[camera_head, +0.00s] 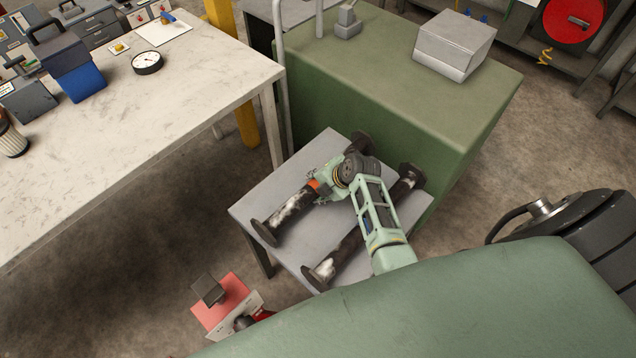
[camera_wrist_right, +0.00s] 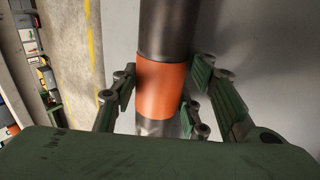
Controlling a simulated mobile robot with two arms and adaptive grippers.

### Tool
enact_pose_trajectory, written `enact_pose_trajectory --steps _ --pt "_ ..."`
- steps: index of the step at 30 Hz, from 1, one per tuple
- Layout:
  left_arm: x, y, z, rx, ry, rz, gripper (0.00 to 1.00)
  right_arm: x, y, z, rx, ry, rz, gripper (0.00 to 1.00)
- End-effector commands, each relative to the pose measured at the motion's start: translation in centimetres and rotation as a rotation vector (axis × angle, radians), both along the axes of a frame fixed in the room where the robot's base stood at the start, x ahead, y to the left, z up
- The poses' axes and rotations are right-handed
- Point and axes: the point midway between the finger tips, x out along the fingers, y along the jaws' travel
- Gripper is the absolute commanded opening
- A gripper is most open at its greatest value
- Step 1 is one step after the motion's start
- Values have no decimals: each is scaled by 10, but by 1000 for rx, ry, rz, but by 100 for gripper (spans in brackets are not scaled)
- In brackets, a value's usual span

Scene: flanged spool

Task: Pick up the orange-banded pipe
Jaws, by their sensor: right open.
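The orange-banded pipe (camera_head: 287,212) is a dark flanged spool with worn pale patches. It lies on a small grey table, and its orange band (camera_head: 314,186) shows near its middle. My right gripper (camera_head: 322,187) is at the band in the head view and hides part of the pipe. In the right wrist view the orange band (camera_wrist_right: 160,90) is between the open fingers of my right gripper (camera_wrist_right: 160,86), one side left of it and the other right. I cannot tell whether any finger touches it. My left gripper is not in view.
A second dark flanged pipe (camera_head: 347,246) without a visible orange band lies beside it on the grey table (camera_head: 262,199), partly under my right arm. A green cabinet (camera_head: 440,125) stands behind. A white-topped workbench (camera_head: 100,140) is at left. A red box (camera_head: 222,302) is on the floor.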

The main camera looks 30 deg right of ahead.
Motion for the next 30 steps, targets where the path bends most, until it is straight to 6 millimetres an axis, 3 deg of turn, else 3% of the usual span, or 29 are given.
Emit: enact_pose_trajectory --steps 9,23,30 --pt "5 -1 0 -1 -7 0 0 2 1 -3 0 -1 -1 41" --pt "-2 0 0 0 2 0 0 2 1 -3 -1 0 -1 0" --pt "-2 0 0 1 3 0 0 2 1 -3 0 0 -1 0"
